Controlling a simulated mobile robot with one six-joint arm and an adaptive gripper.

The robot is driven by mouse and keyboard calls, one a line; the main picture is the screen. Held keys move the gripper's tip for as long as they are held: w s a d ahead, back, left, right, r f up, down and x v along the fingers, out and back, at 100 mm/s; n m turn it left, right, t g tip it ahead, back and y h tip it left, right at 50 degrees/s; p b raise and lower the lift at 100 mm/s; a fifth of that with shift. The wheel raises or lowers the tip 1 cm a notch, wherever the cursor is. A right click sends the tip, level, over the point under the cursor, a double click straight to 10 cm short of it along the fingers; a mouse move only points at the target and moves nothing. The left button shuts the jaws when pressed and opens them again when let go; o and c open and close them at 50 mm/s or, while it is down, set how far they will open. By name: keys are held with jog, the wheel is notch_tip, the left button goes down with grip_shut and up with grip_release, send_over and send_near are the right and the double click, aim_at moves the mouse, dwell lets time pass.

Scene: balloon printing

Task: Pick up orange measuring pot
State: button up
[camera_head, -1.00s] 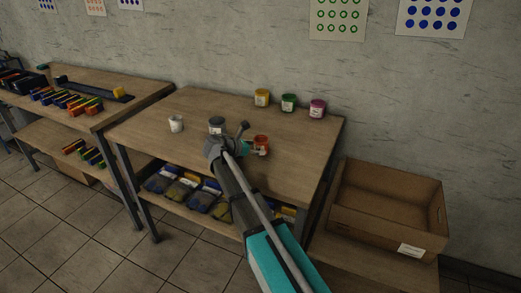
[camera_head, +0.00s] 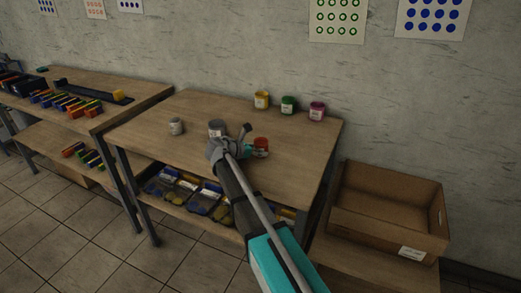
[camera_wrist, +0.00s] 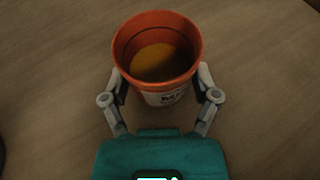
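The orange measuring pot (camera_head: 261,147) stands on the wooden table, right beside the end of my arm in the head view. In the wrist view the orange pot (camera_wrist: 158,25) is seen from above, with an open rim, a yellow-brown inside and a white label on its near side. My gripper (camera_wrist: 161,78) has one finger on each side of the pot, with the tips partly hidden by its rim. The fingers are spread and I see no clear grip on the pot. In the head view my gripper is largely hidden behind the arm.
A grey pot (camera_head: 217,128) stands close to my wrist, and a white one (camera_head: 176,126) farther left. Yellow (camera_head: 262,100), green (camera_head: 288,105) and magenta (camera_head: 316,111) pots stand along the back. A cardboard box (camera_head: 388,226) is at the right. The table's front left is clear.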

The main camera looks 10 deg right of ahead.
jog(key=shift+c, duration=1.4)
jog(key=shift+r, duration=0.1)
notch_tip(320, 180, up, 3)
jog(key=p, duration=0.2)
jog(key=shift+f+p, duration=0.2)
jog(key=shift+p, duration=0.2)
jog(key=s+a+r+p, duration=0.2)
jog(key=s+r+p, duration=0.1)
jog(key=s, duration=0.1)
jog(key=s+a+r+p, duration=0.2)
jog(key=s+r+p, duration=0.1)
jog(key=s, duration=0.1)
jog(key=s+a+r+p, duration=0.2)
jog(key=s+r+p, duration=0.2)
jog(key=shift+s+a+r, duration=0.1)
jog(key=shift+s+a, duration=0.05)
jog(key=shift+a, duration=0.25)
